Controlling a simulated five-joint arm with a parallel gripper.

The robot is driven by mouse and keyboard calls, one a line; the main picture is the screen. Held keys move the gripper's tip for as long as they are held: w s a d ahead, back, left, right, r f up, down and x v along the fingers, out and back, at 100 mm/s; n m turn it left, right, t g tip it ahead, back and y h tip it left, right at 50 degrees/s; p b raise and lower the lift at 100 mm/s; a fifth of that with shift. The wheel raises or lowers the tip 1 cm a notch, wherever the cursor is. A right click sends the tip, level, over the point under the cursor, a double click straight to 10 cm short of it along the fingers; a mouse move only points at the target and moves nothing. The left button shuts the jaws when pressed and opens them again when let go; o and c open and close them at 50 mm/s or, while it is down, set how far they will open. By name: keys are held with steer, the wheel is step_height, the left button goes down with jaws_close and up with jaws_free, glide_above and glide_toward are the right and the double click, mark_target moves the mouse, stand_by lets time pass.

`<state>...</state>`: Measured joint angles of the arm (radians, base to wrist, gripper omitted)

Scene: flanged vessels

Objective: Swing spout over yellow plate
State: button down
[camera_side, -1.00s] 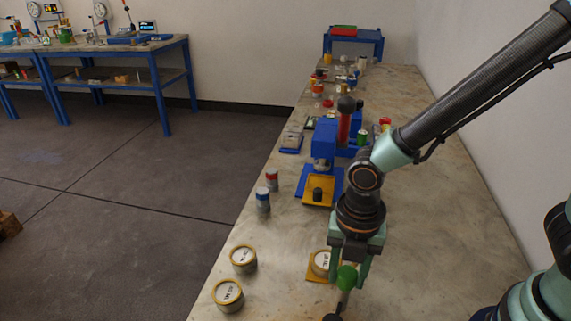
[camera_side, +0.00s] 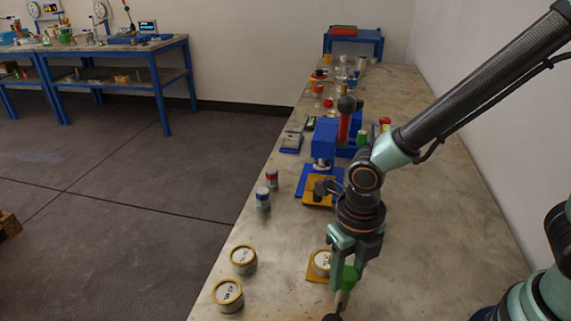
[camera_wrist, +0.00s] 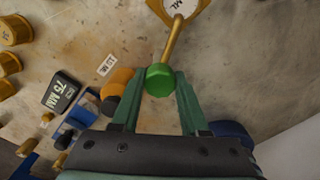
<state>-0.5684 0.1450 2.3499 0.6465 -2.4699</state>
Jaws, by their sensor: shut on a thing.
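My gripper (camera_side: 347,270) is shut on a green knob (camera_wrist: 160,78), seen between its two fingers in the wrist view. A thin brass bar (camera_wrist: 172,45), perhaps the spout, runs from the knob to a yellow flange with a white labelled disc (camera_wrist: 180,6) at the top edge. In the side view the green knob (camera_side: 350,277) is partly hidden by the fingers. A round white-topped vessel (camera_side: 321,262) is beside the gripper, with a yellow plate (camera_side: 312,275) beneath it. Another yellow plate (camera_side: 312,205) lies at the blue press. I cannot tell which plate the task means.
Two yellow-rimmed vessels (camera_side: 243,259) (camera_side: 228,294) stand at the bench's left edge. Two small cans (camera_side: 263,199) (camera_side: 271,179) stand farther back. The blue press (camera_side: 325,145) is behind my gripper. Bare bench (camera_side: 440,215) lies to the right.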

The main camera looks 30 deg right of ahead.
steer(key=shift+r, duration=0.1)
stand_by(0.4)
steer(key=shift+c, duration=2.1)
jaws_free()
step_height(320, 180, up, 12)
